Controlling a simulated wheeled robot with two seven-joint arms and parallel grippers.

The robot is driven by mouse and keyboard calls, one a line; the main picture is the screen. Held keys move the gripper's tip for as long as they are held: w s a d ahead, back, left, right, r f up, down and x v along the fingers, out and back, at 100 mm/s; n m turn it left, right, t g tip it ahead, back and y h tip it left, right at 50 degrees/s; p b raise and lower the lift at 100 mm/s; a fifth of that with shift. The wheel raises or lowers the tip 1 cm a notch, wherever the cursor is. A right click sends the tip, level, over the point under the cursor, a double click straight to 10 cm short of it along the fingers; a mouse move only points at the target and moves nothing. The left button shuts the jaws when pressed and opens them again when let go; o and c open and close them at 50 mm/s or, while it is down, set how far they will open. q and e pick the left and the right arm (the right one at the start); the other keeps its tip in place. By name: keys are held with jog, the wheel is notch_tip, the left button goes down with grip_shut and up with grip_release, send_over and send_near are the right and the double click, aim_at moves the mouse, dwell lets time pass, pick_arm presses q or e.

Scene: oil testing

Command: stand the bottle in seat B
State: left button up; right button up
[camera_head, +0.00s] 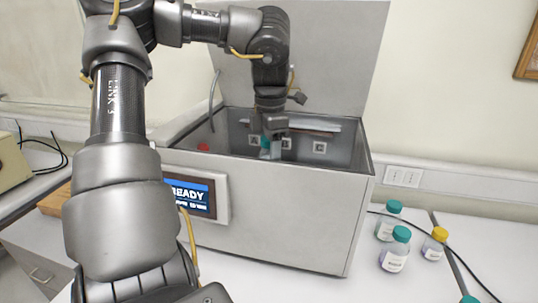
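The open grey testing box (290,228) stands on the bench with its lid (325,55) raised. My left arm reaches over its front wall, and my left gripper (270,135) points down inside it. A bottle with a teal cap (265,143) is at the fingertips, mostly hidden by the gripper and the front wall. I cannot tell whether the fingers are closed on it or whether its base touches a seat. Several white marker plates, including one at the right (319,147), line the back wall. Their letters are too small to read. My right gripper is not in view.
A display (190,194) on the box front reads READY. Two teal-capped bottles, front (395,252) and back (389,222), and a yellow-capped bottle (434,244) stand on the right bench, with a dark cable beside them. A red item (203,147) shows inside the box's left end.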

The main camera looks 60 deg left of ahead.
pick_arm(q)
jog(key=n, duration=0.4)
jog(key=shift+s+a+f+n, duration=0.1)
jog(key=shift+a+f+n, duration=0.1)
jog(key=shift+n, duration=0.1)
notch_tip(320, 180, down, 5)
jog(key=shift+f+p, duration=0.2)
jog(key=shift+p, duration=0.35)
jog(key=shift+a+f, duration=0.1)
jog(key=shift+f, duration=0.35)
notch_tip(320, 180, down, 3)
jog(key=shift+f+p, duration=0.1)
jog(key=shift+p, duration=0.4)
jog(key=shift+f, duration=0.25)
